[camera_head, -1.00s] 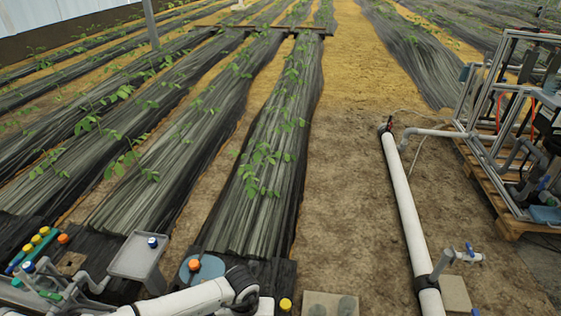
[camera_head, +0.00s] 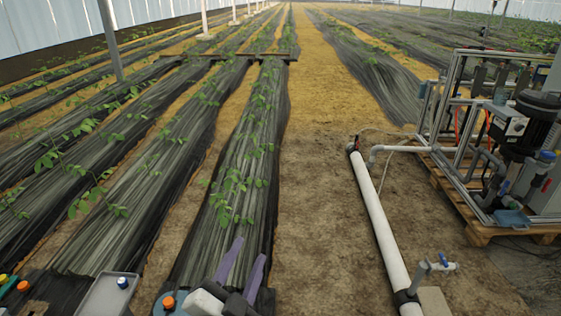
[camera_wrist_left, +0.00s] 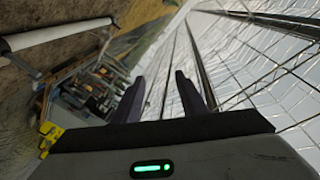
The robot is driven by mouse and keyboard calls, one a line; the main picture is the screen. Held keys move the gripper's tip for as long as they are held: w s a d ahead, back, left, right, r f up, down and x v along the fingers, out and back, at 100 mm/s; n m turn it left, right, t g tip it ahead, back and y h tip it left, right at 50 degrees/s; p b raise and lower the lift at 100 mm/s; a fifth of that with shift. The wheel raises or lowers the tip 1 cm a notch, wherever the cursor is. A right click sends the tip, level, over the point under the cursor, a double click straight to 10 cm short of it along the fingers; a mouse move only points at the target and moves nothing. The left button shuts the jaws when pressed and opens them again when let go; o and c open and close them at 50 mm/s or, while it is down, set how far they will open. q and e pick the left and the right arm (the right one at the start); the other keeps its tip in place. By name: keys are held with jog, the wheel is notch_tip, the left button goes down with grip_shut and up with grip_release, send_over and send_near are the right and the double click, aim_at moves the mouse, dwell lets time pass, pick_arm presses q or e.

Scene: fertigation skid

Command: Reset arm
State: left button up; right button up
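My left gripper (camera_head: 250,249) shows at the bottom middle of the head view, with two purple fingers pointing away from me over the near end of a plant row. The fingers stand apart with nothing between them. In the left wrist view the same gripper (camera_wrist_left: 160,76) has its two dark fingers apart and empty, with the greenhouse roof and the skid behind them. My right gripper shows in neither view.
A white pipe (camera_head: 380,228) runs along the soil at the right. The pump skid (camera_head: 495,145) stands on a wooden pallet (camera_head: 463,215) at the far right. A grey tray (camera_head: 107,296) and an orange cap (camera_head: 168,302) are at the lower left. Bare soil lies between row and pipe.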

pick_arm(q)
jog(key=s+a+f+n+g+y, duration=0.3)
jog(key=s+a+f+n, duration=0.1)
jog(key=a, duration=0.3)
jog(key=s+a+f+n+g+y, duration=0.3)
jog(key=s+a+f+n, duration=0.15)
jog(key=a, duration=0.25)
jog(key=s+a+f+g+h, duration=0.15)
jog(key=s+g, duration=0.25)
jog(key=s, duration=0.5)
jog(key=s+f+g+h, duration=0.1)
jog(key=s+f+g, duration=0.25)
jog(key=s, duration=0.55)
jog(key=w+d+t+h+p, duration=0.2)
jog(key=w+d+t+p, duration=0.2)
jog(key=p, duration=0.5)
jog(key=shift+w+d+f, duration=0.35)
jog(key=shift+d+f, duration=0.1)
jog(key=shift+d, duration=0.8)
jog(key=shift+t, duration=0.25)
